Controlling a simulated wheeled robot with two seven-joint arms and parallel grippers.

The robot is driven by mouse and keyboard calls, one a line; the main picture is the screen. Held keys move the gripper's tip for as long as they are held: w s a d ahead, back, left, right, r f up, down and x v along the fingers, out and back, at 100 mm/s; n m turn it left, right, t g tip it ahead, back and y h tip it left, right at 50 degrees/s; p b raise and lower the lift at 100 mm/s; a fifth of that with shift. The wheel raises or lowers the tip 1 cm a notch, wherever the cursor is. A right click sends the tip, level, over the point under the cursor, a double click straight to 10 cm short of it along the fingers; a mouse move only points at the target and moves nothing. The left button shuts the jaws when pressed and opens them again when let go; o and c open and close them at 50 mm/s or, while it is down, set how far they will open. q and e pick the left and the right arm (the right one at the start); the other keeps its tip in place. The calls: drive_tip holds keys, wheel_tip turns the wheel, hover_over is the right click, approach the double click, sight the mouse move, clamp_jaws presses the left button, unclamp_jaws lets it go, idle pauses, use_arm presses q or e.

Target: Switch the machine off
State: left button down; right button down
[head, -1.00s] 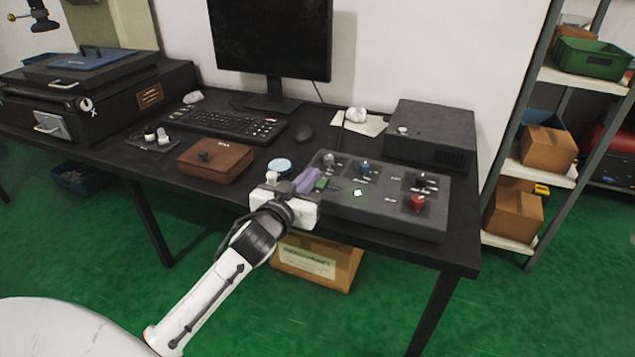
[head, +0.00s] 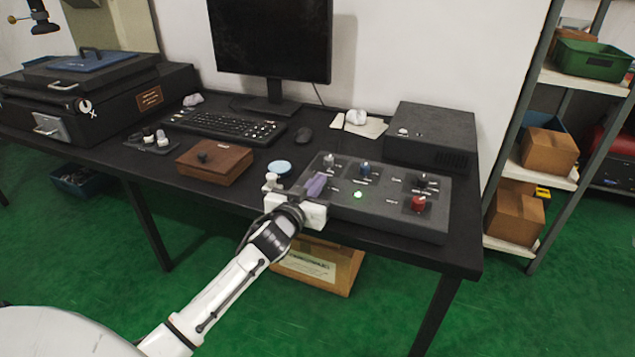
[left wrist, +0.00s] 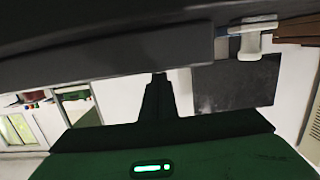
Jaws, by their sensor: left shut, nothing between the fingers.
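The machine's grey control box (head: 385,212) lies on the right part of the desk. It has a lit green lamp (head: 358,195), a red knob or button (head: 418,203), a blue knob (head: 365,169) and dark and grey knobs. My left gripper (head: 316,184) is shut and empty, with its purple fingertips over the box's left part, left of the green lamp. I cannot tell if the fingertips touch the box. The gripper hides the box's front left corner. The left wrist view shows a dark green surface with a bright green lit bar (left wrist: 152,168); I cannot tell which part it is. My right gripper is out of view.
A keyboard (head: 220,125) and monitor (head: 270,40) are further back. A shelf rack (head: 545,75) stands at the right.

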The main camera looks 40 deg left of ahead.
use_arm(q)
drive_tip(key=shift+r+p, duration=0.25)
drive_tip(key=shift+p, duration=0.35)
drive_tip(key=shift+f, duration=0.35)
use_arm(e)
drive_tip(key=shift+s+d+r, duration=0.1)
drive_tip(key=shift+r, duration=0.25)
